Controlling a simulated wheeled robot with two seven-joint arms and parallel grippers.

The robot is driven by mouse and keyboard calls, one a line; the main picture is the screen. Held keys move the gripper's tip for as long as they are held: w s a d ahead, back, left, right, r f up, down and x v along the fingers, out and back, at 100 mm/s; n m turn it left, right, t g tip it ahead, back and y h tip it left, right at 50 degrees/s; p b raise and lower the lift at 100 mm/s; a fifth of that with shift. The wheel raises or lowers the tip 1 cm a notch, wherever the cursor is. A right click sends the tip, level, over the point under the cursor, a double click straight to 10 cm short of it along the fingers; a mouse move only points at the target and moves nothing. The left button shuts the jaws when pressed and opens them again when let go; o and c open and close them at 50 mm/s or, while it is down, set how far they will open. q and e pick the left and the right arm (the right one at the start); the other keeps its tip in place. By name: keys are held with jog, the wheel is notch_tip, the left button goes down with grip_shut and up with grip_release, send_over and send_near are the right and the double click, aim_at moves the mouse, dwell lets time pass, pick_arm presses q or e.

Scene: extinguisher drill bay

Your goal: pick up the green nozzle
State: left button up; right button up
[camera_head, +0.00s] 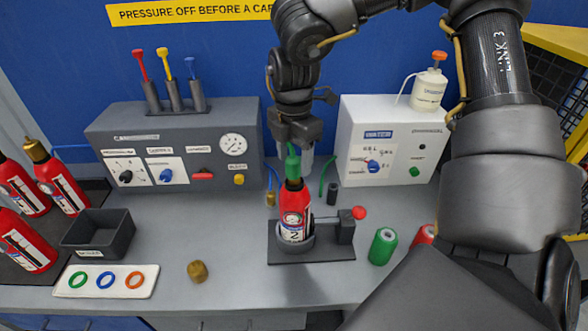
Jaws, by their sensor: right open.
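The green nozzle (292,166) stands upright on top of a red extinguisher (294,205) marked 2. The extinguisher stands in a dark grey holder (328,252) at the middle of the bench. My right gripper (293,158) comes down from above and is open, with its fingers around the upper part of the green nozzle. A grey finger shows on the nozzle's right side. I cannot tell whether the fingers touch the nozzle. The top of the nozzle is partly hidden by the gripper. My left gripper is not in view.
A grey control box (180,140) stands behind left, and a white box (385,130) with a bottle (428,90) behind right. Red extinguishers (28,240) and a dark bin (100,233) are at left. A green can (383,246) is right of the holder. A brass cap (197,271) lies in front.

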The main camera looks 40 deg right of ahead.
aim_at(297, 177)
jog(key=shift+s+d+f+p, duration=0.25)
jog(key=shift+s+f+p, duration=0.25)
jog(key=shift+f+p, duration=0.35)
notch_tip(297, 177, down, 2)
jog(key=shift+w, duration=0.1)
jog(key=shift+w+a+f, duration=0.1)
jog(key=shift+f, duration=0.1)
jog(key=shift+c, duration=0.6)
jog(key=c, duration=1.1)
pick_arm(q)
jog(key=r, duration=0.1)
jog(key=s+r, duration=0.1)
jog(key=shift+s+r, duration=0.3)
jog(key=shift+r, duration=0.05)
pick_arm(e)
jog(key=shift+r, duration=0.1)
